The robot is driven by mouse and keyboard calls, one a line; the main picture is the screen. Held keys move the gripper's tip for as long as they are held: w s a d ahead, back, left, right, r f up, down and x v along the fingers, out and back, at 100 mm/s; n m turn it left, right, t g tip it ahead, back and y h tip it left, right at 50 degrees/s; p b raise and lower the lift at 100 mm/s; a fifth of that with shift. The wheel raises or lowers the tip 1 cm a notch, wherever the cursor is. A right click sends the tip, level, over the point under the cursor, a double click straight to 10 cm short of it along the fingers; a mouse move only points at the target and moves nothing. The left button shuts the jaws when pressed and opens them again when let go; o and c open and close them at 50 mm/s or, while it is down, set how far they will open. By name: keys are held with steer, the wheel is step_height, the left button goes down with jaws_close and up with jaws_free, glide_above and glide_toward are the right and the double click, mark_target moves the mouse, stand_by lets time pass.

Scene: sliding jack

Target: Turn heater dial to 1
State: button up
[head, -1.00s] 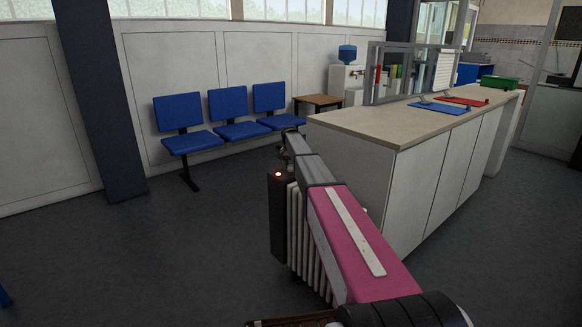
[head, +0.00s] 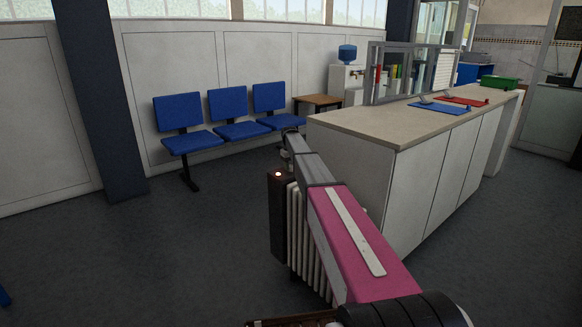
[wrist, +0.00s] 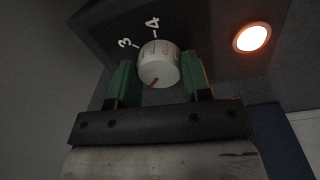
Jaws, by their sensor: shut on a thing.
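The heater (head: 300,235) has pale ribs and a dark control box (head: 279,220) with a small lit lamp (head: 278,174). In the wrist view its white, ribbed dial (wrist: 160,60) sits on the dark panel. Numerals 3 and 4 show above the dial; other numerals are hidden or out of view. A red mark on the dial points down and slightly left, away from the 4. My gripper (wrist: 158,74) is shut on the dial, with a green finger on each side. The lamp glows orange at the right (wrist: 252,37). In the head view my pink arm hides part of the heater.
A long counter (head: 365,125) stands right of the heater, with blue and red mats on top. Blue chairs (head: 230,115) line the back wall beside a small wooden table (head: 318,101).

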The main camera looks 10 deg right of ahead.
steer(key=shift+n, duration=0.9)
steer(key=o, duration=0.9)
steer(key=shift+r, duration=0.1)
steer(key=r, duration=1)
steer(key=shift+s+a+r, duration=0.15)
steer(key=shift+a+r, duration=0.1)
steer(key=shift+r, duration=0.1)
